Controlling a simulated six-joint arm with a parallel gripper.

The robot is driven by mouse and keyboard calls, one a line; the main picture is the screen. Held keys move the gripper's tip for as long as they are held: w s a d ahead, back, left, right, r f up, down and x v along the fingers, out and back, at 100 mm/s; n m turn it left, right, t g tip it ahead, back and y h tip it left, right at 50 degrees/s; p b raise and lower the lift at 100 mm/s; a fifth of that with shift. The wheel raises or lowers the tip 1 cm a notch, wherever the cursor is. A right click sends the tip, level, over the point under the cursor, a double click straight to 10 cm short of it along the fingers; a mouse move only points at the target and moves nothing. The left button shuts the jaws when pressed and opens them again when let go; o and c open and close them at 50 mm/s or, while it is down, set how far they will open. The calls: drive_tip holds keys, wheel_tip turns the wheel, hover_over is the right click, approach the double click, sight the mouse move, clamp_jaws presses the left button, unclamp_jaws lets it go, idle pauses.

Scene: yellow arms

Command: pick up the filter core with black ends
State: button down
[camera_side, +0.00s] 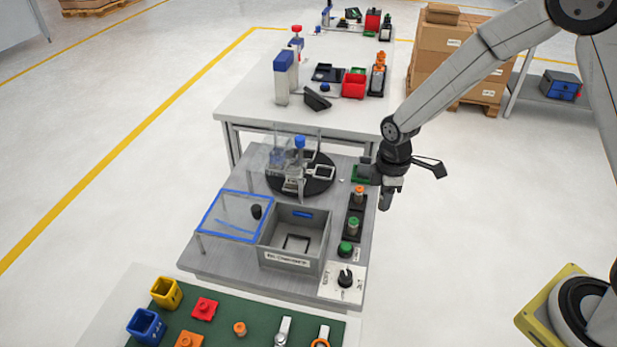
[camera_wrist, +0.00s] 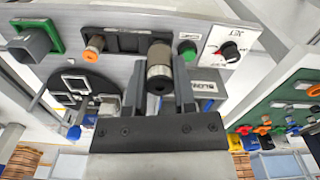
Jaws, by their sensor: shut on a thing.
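The filter core with black ends (camera_wrist: 159,72) has a pale metal middle and sits between the two fingers of my gripper (camera_wrist: 159,84) in the wrist view. The fingers are shut on its sides, and one black end faces the camera. In the side view my gripper (camera_side: 390,184) is near the right edge of the grey bench, with the dark end of the core (camera_side: 385,202) showing below it. The core appears clear of the black rack (camera_side: 356,210). An orange-ended core (camera_side: 359,194) and a green-ended core (camera_side: 354,225) stand in that rack.
A grey bin (camera_side: 312,235) and a blue-framed clear cover (camera_side: 235,215) are left of the rack. A black turntable (camera_side: 318,185) carries clear parts behind them. A green button (camera_side: 345,248) and a knob panel (camera_side: 344,282) are in front.

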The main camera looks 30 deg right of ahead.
drive_tip(key=s+r, duration=0.2)
drive_tip(key=s, duration=0.4)
drive_tip(key=shift+d+r, duration=0.15)
drive_tip(key=shift+r, duration=0.2)
idle(0.4)
